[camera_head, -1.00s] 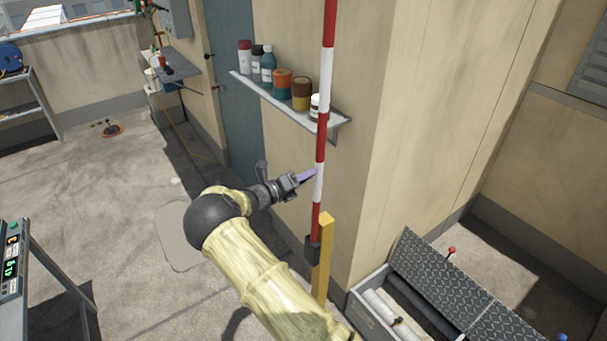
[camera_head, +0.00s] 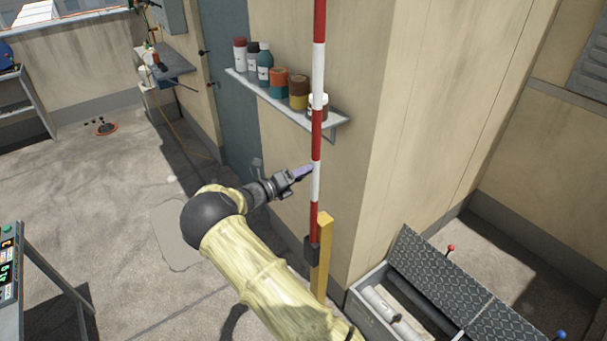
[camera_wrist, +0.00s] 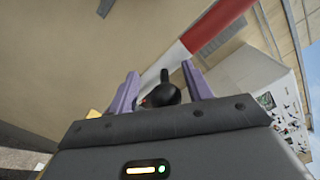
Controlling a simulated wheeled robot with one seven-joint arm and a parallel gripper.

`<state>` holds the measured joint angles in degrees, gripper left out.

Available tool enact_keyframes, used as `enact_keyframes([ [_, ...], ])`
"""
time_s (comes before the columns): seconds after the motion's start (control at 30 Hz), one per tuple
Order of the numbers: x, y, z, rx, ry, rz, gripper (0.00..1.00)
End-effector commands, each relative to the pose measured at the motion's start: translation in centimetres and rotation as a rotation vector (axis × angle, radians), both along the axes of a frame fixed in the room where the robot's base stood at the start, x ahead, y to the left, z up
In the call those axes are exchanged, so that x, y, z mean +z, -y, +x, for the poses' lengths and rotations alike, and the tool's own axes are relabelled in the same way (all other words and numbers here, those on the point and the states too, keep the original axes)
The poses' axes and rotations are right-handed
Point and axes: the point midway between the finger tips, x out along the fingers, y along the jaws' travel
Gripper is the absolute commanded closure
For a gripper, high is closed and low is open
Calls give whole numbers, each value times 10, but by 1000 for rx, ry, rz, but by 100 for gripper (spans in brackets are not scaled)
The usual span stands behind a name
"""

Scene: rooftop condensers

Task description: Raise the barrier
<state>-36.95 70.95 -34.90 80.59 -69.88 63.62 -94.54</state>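The barrier is a red-and-white striped pole (camera_head: 317,130) standing nearly upright beside a yellow post (camera_head: 323,262). Its lower end meets a dark bracket (camera_head: 311,253) by the post, and its top runs out of the head view. My gripper (camera_head: 305,172) is at the left side of the pole's lower part, with its purple fingers close to a white band; I cannot tell if they touch it. In the wrist view my gripper (camera_wrist: 161,92) has its fingers spread apart. The striped pole (camera_wrist: 205,25) crosses beyond them, and a black rounded thing (camera_wrist: 162,93) shows between them.
A wall shelf (camera_head: 290,108) with several bottles and jars is just behind the pole. An open metal box (camera_head: 372,308) stands at the lower right. A bench with a display panel (camera_head: 10,270) is at the left edge. The floor to the left is largely clear.

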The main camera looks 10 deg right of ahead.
Motion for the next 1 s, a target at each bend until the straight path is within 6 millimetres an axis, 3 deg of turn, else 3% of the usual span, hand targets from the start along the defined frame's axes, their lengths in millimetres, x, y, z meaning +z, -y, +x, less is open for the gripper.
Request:
enact_keyframes([
  [0.27, -2, -11, -4, 1, 1, 2, 50],
  [1.0, -4, -139, -56, 1, 1, 2, 50],
])
